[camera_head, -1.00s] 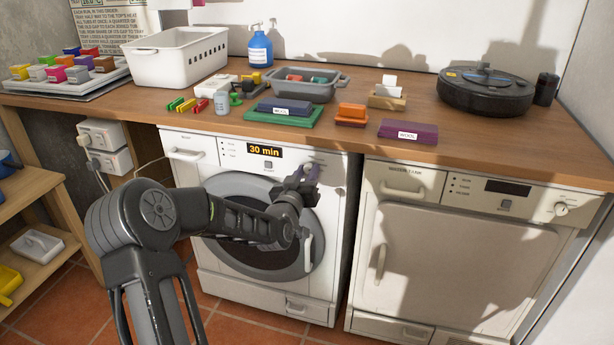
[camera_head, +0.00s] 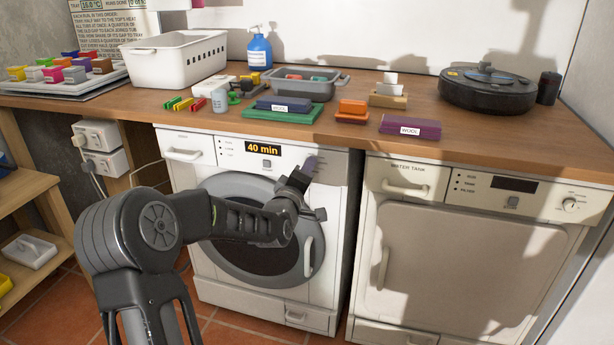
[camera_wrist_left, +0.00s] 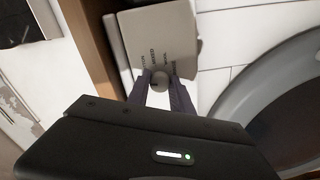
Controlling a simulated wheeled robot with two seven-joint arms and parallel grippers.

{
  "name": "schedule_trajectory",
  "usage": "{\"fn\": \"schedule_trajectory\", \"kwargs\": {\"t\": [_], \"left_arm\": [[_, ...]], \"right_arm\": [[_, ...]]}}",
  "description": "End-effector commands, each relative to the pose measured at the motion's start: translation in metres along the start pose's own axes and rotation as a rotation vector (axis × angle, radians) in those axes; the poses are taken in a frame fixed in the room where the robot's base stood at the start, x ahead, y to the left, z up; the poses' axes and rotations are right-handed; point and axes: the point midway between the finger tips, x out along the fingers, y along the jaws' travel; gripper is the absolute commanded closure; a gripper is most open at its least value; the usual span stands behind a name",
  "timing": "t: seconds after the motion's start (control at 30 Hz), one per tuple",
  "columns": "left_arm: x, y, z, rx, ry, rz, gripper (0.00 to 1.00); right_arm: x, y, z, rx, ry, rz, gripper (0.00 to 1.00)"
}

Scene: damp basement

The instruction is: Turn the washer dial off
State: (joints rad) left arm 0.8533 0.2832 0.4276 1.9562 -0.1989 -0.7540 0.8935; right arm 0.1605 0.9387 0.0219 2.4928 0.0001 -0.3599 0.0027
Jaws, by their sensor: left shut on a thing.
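The white washer (camera_head: 225,165) stands under the wooden counter. Its lit display (camera_head: 263,149) reads "40 min". My left gripper (camera_head: 309,165) is at the upper right of the washer's front panel and covers the dial in the head view. In the left wrist view the small round dial (camera_wrist_left: 160,78) sits between the two fingers of my left gripper (camera_wrist_left: 161,84), which is shut on it. Printed words surround the dial; I cannot read where it points. My right gripper is in neither view.
The washer's round door (camera_head: 258,262) is closed, below my left arm. A second machine (camera_head: 470,255) with a dark display stands to the right. The counter (camera_head: 365,150) above holds a white basket (camera_head: 178,62), a grey tub (camera_head: 312,91) and a robot vacuum (camera_head: 485,92).

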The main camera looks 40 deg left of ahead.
Motion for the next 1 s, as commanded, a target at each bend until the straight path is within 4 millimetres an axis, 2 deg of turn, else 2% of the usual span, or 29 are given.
{"fn": "schedule_trajectory", "kwargs": {"t": [0.4, 0.87, 0.9, 1.0], "left_arm": [[-0.0002, -0.0011, 0.0001, -0.210, 0.000, -0.001, 1.00], [-0.0002, -0.0007, -0.0002, -0.232, 0.000, -0.003, 1.00], [-0.0002, -0.0007, -0.0003, -0.232, 0.000, -0.003, 0.73], [-0.0002, -0.0006, -0.0002, -0.232, 0.000, -0.002, 0.64]], "right_arm": [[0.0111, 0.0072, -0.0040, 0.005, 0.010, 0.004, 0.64], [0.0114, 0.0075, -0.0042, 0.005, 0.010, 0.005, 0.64], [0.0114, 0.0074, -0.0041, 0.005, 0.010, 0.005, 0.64], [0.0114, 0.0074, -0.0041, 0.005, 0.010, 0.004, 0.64]]}}
